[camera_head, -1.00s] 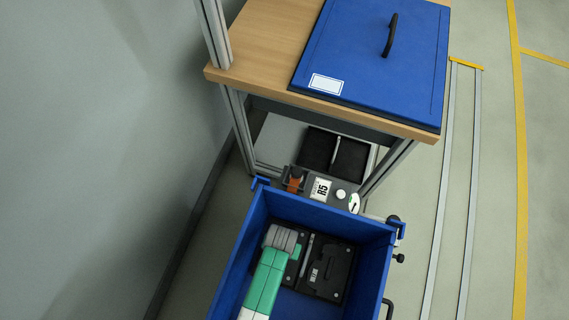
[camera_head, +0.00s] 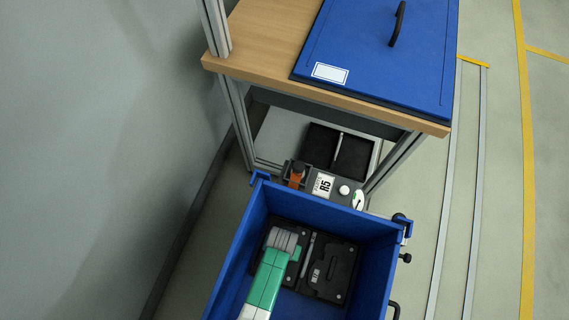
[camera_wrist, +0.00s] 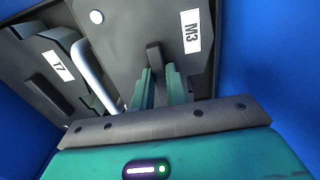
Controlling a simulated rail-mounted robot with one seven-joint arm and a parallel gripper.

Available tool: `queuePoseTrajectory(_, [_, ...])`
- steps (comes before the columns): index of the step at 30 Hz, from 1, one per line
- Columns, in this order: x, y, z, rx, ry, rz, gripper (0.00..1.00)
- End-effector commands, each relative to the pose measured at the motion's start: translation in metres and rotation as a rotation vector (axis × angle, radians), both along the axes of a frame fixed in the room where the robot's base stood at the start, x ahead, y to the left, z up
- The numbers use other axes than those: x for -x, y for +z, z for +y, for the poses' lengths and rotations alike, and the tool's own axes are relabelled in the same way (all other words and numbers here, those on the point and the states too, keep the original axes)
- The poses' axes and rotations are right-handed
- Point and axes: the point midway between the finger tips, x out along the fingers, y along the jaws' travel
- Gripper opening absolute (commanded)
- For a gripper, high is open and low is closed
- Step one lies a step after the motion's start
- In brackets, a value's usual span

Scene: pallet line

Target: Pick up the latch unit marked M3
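The latch unit marked M3 (camera_wrist: 130,35) is a dark flat plate with a white M3 label, seen large in the wrist view. It lies in the blue bin, and in the head view my green and grey gripper hides most of it. A dark upright tab (camera_wrist: 154,58) stands on the plate. My gripper (camera_wrist: 160,85) has its two green fingers close together, one on each side of this tab, with no clear gap showing. The fingertip contact is partly hidden. In the head view my gripper (camera_head: 283,240) reaches down into the bin.
A second dark unit (camera_head: 330,272), its label reading like T7, lies beside M3, with a silver bar between them. Blue bin walls (camera_head: 335,222) surround both.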

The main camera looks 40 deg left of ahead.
Motion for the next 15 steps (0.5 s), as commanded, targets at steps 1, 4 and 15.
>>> queuePoseTrajectory(1, [0.0001,0.0000,0.0000,0.000,0.000,0.000,0.00])
queuePoseTrajectory(4, [0.0001,0.0001,0.0000,0.000,0.000,0.000,0.00])
queuePoseTrajectory(15, [0.0016,0.0066,-0.0004,0.000,0.000,0.000,0.00])
